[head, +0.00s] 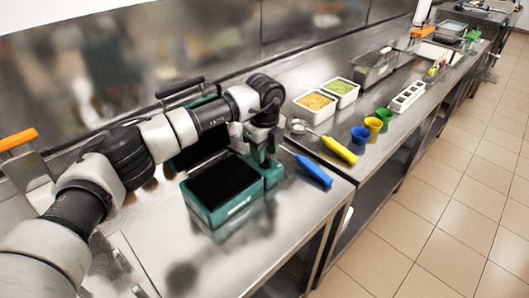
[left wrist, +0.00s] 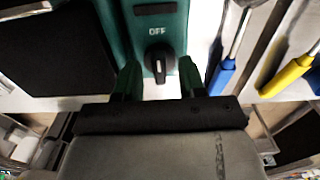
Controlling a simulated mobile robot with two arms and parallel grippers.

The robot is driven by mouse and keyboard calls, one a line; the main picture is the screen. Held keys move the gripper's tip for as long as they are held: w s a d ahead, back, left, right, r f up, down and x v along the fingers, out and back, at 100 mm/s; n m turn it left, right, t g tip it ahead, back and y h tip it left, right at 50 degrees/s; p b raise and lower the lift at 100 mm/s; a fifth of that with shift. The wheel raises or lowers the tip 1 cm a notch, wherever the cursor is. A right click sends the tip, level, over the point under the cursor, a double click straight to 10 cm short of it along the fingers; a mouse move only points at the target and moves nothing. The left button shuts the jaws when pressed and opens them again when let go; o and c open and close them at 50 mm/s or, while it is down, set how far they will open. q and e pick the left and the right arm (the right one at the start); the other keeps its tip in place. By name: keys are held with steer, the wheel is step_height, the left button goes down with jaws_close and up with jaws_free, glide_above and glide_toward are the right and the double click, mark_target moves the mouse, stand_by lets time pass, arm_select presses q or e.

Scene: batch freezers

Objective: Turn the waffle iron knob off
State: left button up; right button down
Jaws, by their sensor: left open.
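The waffle iron (head: 222,190) is a green box with a black plate, standing on the steel counter in the head view. Its lid is raised behind it, partly hidden by my left arm. In the left wrist view the green control panel (left wrist: 180,22) carries the word OFF above a black knob (left wrist: 159,62) with a pale pointer line that looks roughly upright. My left gripper (left wrist: 158,75) is open, with one green finger on each side of the knob. Contact with the knob cannot be told. In the head view my left gripper (head: 262,158) is over the panel, hiding the knob.
A blue-handled tool (head: 314,171) lies right of the waffle iron, close to my gripper. A yellow-handled scoop (head: 338,150), several coloured cups (head: 373,124) and white tubs of yellow (head: 314,103) and green food stand further right. The counter's front edge borders a tiled floor.

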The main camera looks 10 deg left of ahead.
arm_select(q)
step_height(320, 180, up, 10)
steer(key=b, duration=0.1)
steer(key=shift+b, duration=0.35)
